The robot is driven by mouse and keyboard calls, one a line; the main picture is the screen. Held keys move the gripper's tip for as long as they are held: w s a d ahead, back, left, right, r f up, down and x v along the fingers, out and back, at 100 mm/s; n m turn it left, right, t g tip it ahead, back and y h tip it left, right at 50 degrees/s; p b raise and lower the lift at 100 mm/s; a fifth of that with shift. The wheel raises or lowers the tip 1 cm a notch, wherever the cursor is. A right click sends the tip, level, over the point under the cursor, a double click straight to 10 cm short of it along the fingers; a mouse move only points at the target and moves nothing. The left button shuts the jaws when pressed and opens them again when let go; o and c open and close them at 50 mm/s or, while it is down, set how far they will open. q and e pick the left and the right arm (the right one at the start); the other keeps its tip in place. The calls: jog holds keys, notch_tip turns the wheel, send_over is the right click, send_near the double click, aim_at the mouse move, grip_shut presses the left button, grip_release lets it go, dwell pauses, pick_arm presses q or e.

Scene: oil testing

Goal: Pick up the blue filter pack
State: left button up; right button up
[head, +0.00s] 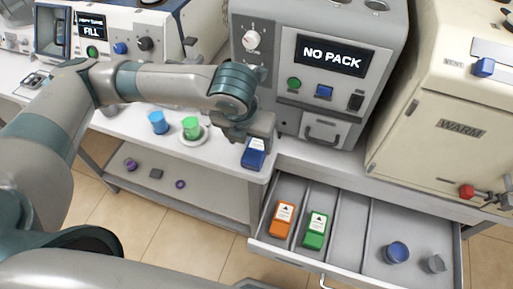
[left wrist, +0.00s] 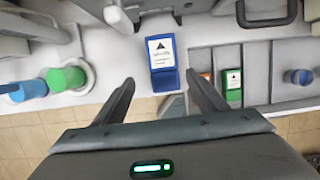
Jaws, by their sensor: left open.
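The blue filter pack (head: 253,155) with a white label stands on the white bench, in front of the grey machine reading NO PACK (head: 332,55). My left gripper (head: 255,136) is right by it and hides its upper part in the head view. In the left wrist view the blue pack (left wrist: 162,62) lies just beyond my open fingertips (left wrist: 160,80), roughly centred between them. The fingers are not closed on it. My right gripper is not in view.
An open drawer (head: 350,225) below holds an orange pack (head: 282,219), a green pack (head: 316,230) and a blue round piece (head: 396,252). A blue cup (head: 158,122) and a green cup (head: 191,128) stand left of the gripper. A cream WARM cabinet (head: 425,150) is right.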

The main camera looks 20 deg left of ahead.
aim_at(256, 149)
pick_arm(q)
jog(key=shift+w+f, duration=0.15)
jog(key=shift+f, duration=0.45)
jog(key=shift+w+f, duration=0.1)
jog(key=shift+f, duration=0.05)
jog(key=shift+w+d+f+p, duration=0.15)
jog(key=shift+p, duration=0.15)
jog(key=x, duration=0.1)
jog(key=p+x, duration=0.1)
jog(key=x, duration=0.2)
jog(key=shift+w+d+p, duration=0.2)
jog(key=shift+w+p, duration=0.1)
jog(key=shift+f, duration=0.2)
jog(key=shift+f, duration=0.2)
